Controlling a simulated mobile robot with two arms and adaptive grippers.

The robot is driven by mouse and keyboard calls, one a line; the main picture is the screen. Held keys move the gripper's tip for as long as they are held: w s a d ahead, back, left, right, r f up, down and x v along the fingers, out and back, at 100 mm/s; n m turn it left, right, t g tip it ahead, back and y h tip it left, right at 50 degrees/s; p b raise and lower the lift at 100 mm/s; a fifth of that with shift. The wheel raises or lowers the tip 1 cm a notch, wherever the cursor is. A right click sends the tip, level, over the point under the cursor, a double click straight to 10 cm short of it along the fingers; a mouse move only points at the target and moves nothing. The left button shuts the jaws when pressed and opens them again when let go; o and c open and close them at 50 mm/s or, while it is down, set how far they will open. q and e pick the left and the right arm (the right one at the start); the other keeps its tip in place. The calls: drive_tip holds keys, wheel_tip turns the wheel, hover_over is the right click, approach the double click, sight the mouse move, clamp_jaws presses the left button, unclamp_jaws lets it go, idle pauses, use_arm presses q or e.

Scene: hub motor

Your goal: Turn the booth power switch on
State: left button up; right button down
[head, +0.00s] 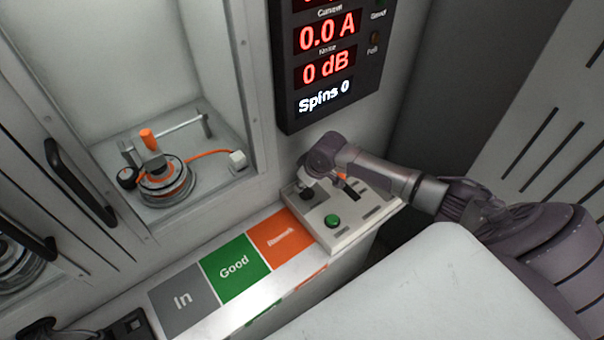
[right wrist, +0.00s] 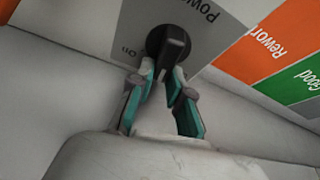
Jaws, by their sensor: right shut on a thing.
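The booth power switch is a black rotary knob on the grey sloped control panel (head: 352,230). In the right wrist view the knob (right wrist: 166,45) has a raised bar handle, with "Power" printed above and "On" at its left. My right gripper (right wrist: 166,78) is shut on the near end of the bar handle, with teal-padded fingertips on either side of it. In the head view my right gripper (head: 312,186) reaches down over the panel's left part, where the knob (head: 307,194) is partly covered. My left gripper is not clearly seen.
A green button (head: 331,221) sits close to the knob. The display (head: 327,68) above reads 0.0 A, 0 dB and Spins 0. A hub motor (head: 164,181) with an orange cable sits in the booth. Grey, green (head: 233,262) and orange counter zones are empty.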

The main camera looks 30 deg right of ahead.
drive_tip(key=m+p, duration=0.2)
drive_tip(key=m+h+p, duration=0.1)
drive_tip(key=p, duration=0.1)
drive_tip(key=m+h+p, duration=0.1)
drive_tip(key=m+p, duration=0.1)
drive_tip(key=shift+d+r+m, duration=0.25)
drive_tip(key=shift+d+m, duration=0.05)
drive_tip(key=m+h+p, duration=0.1)
drive_tip(key=m, duration=0.1)
drive_tip(key=shift+d+f+m+p, duration=0.1)
drive_tip(key=shift+d+m+p, duration=0.05)
drive_tip(key=shift+m+p, duration=0.15)
drive_tip(key=shift+s+d+f+m+g+h+p, duration=0.15)
drive_tip(key=shift+m+h+p, duration=0.15)
drive_tip(key=shift+m, duration=0.4)
drive_tip(key=shift+w+d+r+m+g+h+p, duration=0.15)
drive_tip(key=shift+m+h+p, duration=0.15)
drive_tip(key=shift+m, duration=0.4)
drive_tip(key=shift+f, duration=0.1)
drive_tip(key=c, duration=1.1)
unclamp_jaws()
drive_tip(key=shift+s, duration=0.1)
drive_tip(key=v, duration=1.2)
